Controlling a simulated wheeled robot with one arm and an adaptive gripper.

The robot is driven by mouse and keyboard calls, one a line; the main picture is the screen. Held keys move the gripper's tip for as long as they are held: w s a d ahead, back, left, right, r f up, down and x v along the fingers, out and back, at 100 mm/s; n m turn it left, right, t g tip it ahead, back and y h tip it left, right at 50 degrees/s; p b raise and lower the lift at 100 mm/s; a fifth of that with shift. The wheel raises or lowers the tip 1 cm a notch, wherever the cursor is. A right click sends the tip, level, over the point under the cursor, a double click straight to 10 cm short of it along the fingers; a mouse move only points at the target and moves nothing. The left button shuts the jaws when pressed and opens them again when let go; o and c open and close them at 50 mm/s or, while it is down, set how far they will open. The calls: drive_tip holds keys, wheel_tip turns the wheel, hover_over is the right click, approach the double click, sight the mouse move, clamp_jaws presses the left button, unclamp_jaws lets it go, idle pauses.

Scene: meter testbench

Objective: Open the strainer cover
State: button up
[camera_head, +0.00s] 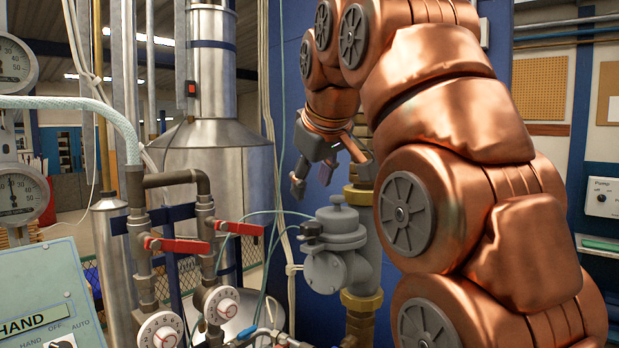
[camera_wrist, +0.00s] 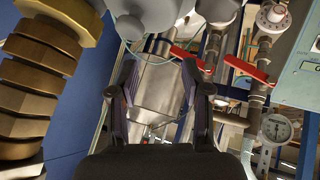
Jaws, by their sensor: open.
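The strainer (camera_head: 345,262) is a grey cast body on a brass-fitted vertical pipe, in the middle of the head view. Its top cover (camera_head: 338,217) has a small knob and sits on the body. A black knob (camera_head: 311,230) sticks out at its left side. In the wrist view part of the grey strainer (camera_wrist: 170,14) shows at the top edge, cut off by the frame. My gripper (camera_head: 312,184) is above and slightly left of the cover, apart from it. Its fingers (camera_wrist: 158,92) are spread with nothing between them.
Red-handled valves (camera_head: 180,245) and white dials (camera_head: 161,331) stand left of the strainer. A brass fitting (camera_wrist: 38,75) is close beside my gripper in the wrist view. Thin hoses and cables hang near the strainer. A control panel (camera_head: 48,300) is at the lower left.

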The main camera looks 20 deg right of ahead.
drive_tip(key=s, duration=0.7)
drive_tip(key=shift+a, duration=0.35)
drive_tip(key=shift+s, duration=0.1)
